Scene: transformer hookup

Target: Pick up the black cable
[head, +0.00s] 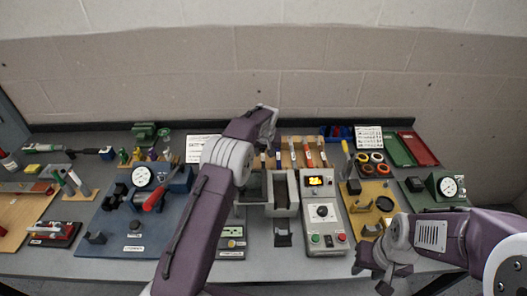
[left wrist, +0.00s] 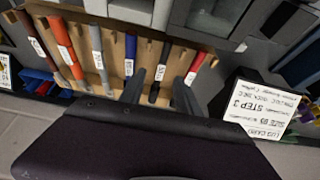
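The black cable (left wrist: 161,73) is a short dark stick with a white label. It lies in a wooden rack (left wrist: 115,62) between a blue cable (left wrist: 130,52) and a red cable (left wrist: 196,66) in the left wrist view. My left gripper (left wrist: 158,92) is open, with one finger on each side of the black cable's end; I cannot tell whether they touch it. In the head view my left gripper (head: 268,115) is above and behind the rack (head: 300,145). My right gripper (head: 369,272) is low at the front right, apart from the rack, and looks open and empty.
A grey control box (head: 323,215) and a grey open-topped block (head: 282,190) stand in front of the rack. Blue bins (head: 336,133) are behind to the right. A STEP 3 card (left wrist: 262,106) is near the rack. The wall (head: 300,70) closes the back.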

